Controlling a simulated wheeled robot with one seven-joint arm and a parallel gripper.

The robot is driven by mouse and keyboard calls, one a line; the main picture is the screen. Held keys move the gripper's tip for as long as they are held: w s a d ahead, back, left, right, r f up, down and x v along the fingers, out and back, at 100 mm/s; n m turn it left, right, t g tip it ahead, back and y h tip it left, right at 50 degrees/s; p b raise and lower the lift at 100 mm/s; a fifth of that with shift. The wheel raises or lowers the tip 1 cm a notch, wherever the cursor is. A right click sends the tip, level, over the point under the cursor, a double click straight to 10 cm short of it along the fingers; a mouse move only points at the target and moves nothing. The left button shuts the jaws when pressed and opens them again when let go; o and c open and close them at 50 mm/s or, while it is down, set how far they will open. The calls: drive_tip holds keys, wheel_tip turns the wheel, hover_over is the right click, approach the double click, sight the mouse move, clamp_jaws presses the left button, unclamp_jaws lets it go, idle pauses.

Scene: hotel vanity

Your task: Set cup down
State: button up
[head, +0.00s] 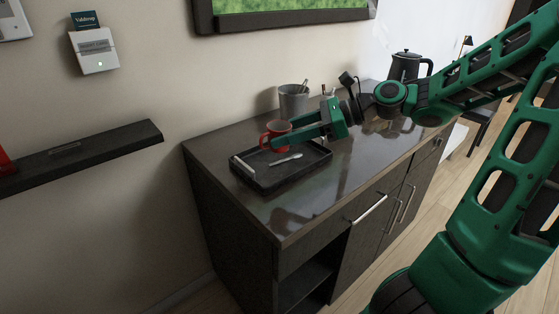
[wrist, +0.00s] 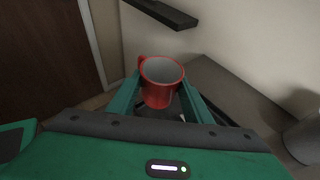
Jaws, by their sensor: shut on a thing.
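A red cup (head: 275,132) with a pale inside is upright between the fingers of my gripper (head: 295,134) in the head view. My gripper is shut on it, with the fingers at either side. In the wrist view the red cup (wrist: 160,84) is between the green fingertips of my gripper (wrist: 160,95), with its handle to the left. The cup is over a black tray (head: 270,184) on the dark counter. I cannot tell whether the cup's base touches the tray, as the fingers hide part of it.
On the tray lie a white spoon (head: 285,159) and a pale item (head: 244,168). A grey container (head: 293,100) stands behind the cup, and a dark kettle (head: 405,66) stands at the far end. The counter front (head: 290,205) is clear. A dark wall shelf (head: 90,155) is at left.

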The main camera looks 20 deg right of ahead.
drive_tip(key=shift+w+d, duration=0.1)
drive_tip(key=shift+d, duration=0.05)
hover_over(264, 163)
wheel_tip(264, 163, down, 7)
drive_tip(key=shift+r, duration=0.1)
drive_tip(key=shift+w+f, duration=0.1)
drive_tip(key=shift+f, duration=1.95)
drive_tip(key=shift+f, duration=0.1)
drive_tip(key=o, duration=1.1)
